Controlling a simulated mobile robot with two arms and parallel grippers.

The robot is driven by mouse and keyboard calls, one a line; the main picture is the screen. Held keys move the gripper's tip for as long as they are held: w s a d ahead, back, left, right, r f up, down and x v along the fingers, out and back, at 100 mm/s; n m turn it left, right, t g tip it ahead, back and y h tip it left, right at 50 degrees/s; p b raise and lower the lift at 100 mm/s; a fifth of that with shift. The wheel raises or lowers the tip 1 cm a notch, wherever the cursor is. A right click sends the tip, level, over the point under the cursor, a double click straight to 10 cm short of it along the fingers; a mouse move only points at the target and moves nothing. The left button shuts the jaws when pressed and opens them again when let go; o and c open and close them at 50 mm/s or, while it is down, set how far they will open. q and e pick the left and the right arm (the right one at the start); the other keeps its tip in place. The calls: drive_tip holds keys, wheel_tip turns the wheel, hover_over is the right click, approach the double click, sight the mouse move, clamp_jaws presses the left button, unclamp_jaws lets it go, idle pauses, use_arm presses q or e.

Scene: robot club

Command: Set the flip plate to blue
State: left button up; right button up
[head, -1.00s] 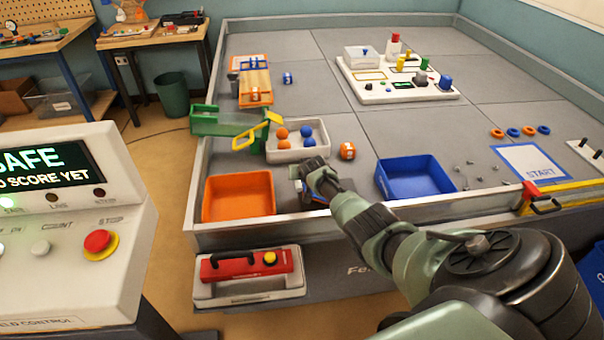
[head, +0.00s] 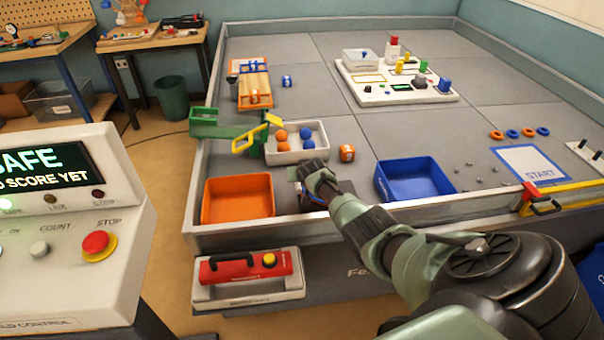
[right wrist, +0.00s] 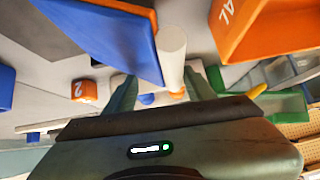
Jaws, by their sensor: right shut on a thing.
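The flip plate (right wrist: 110,38) shows a broad blue face and a strip of orange in the right wrist view. A white rod (right wrist: 172,58) runs beside it and down between my fingers. My right gripper (right wrist: 160,88) is shut on this rod. In the head view my right gripper (head: 308,172) is low at the near wall of the field, between the orange and blue bins. It hides most of the plate there; only a little blue shows under it. My left gripper is not in view.
The orange bin (head: 238,217) stands left of my gripper and the blue bin (head: 408,197) right of it. Behind are a white tray of balls (head: 285,156), an orange cube (head: 347,153) and a green-and-yellow mechanism (head: 205,128). The field's middle is clear.

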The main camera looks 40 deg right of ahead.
sight(302, 187)
drive_tip(key=shift+s+a+f+p, duration=0.6)
drive_tip(key=shift+s+a+p, duration=0.1)
drive_tip(key=shift+p, duration=0.3)
drive_tip(key=shift+s+a+r, duration=0.1)
drive_tip(key=shift+s+r, duration=0.1)
drive_tip(key=shift+r, duration=0.1)
drive_tip(key=r, duration=0.1)
drive_tip(key=s+a+r+p, duration=0.1)
drive_tip(key=r, duration=0.1)
drive_tip(key=s+r, duration=0.1)
drive_tip(key=shift+s+a+r, duration=0.2)
drive_tip(key=shift+s+r, duration=0.05)
drive_tip(key=shift+r, duration=0.05)
drive_tip(key=shift+s+d+r+p, duration=0.1)
drive_tip(key=shift+s+r+p, duration=0.3)
drive_tip(key=shift+r, duration=0.15)
